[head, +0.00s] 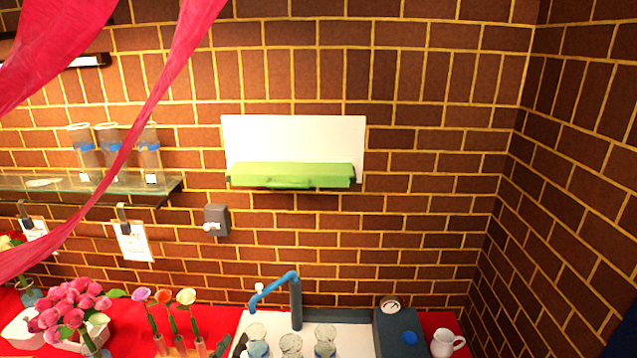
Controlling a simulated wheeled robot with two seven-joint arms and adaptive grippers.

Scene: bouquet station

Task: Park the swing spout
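The swing spout (274,286) is a blue arm on an upright grey-blue post (296,308) at the back of the white sink top (347,335). It reaches from the post to the left, and its tip bends down at the left end. A small white knob (259,287) sits near the tip. Below the spout stand several containers with pale, speckled tops (291,343), cut off by the lower edge. I make out neither of my grippers in the head view.
A dark blue-grey box with a dial (391,304) and a white pitcher (446,343) stand right of the sink. Flowers in a rack (178,346) and pink blooms (70,305) stand left. Glass cylinders (149,158) stand on a wall shelf. Pink-red cloth (150,95) hangs across the upper left.

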